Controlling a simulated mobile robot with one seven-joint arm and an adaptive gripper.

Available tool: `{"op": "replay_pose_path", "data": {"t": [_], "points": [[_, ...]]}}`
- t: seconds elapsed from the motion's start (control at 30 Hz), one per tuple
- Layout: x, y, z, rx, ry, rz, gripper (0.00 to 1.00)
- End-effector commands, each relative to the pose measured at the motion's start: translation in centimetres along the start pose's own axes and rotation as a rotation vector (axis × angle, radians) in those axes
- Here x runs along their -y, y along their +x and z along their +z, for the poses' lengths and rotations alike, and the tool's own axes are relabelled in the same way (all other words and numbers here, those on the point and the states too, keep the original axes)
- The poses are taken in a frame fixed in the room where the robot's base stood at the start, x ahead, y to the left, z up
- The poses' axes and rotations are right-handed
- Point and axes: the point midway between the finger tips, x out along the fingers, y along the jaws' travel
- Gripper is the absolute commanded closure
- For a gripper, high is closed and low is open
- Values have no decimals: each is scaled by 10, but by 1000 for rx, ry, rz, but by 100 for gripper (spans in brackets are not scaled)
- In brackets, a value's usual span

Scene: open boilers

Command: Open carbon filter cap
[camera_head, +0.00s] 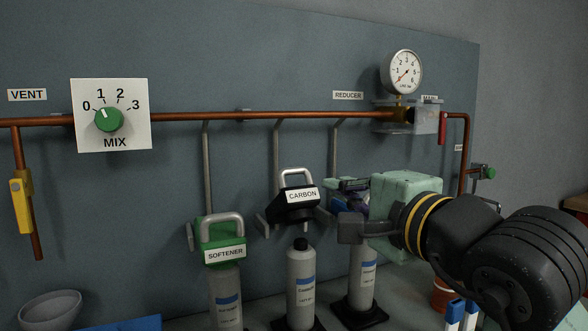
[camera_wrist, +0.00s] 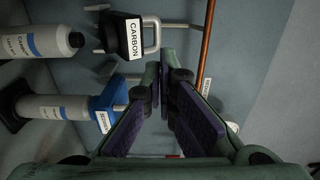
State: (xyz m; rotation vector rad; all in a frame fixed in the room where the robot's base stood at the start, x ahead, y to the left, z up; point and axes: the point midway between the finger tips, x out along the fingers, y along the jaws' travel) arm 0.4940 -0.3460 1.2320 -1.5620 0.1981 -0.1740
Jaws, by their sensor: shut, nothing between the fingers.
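The carbon filter cap (camera_head: 298,212) is black with a white CARBON label, and its metal handle (camera_head: 297,178) stands up. A grey bottle (camera_head: 300,285) with a black neck stands below it, with a visible gap between them. In the wrist view the cap (camera_wrist: 117,36) is at the top, its handle (camera_wrist: 153,35) pointing right. My gripper (camera_head: 348,228) is right of the cap in the head view, apart from it. In the wrist view my gripper (camera_wrist: 161,72) shows purple-padded fingers closed together and empty, just below the handle.
The green SOFTENER cap (camera_head: 218,238) is at left. Another bottle (camera_head: 362,280) stands behind my gripper; its blue cap (camera_wrist: 113,104) shows in the wrist view. A copper pipe (camera_head: 220,116) runs along the wall above. A gauge (camera_head: 402,72) is at upper right.

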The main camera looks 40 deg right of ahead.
Motion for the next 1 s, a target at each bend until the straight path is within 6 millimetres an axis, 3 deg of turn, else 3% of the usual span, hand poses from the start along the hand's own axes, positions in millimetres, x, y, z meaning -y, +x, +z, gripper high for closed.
{"op": "replay_pose_path", "data": {"t": [0.17, 0.7, 1.0], "points": [[2, 16, 0, 2, 1, 2, 100], [4, 121, 1, 3, 4, 1, 100], [0, 140, 0, 1, 2, 0, 100]]}}
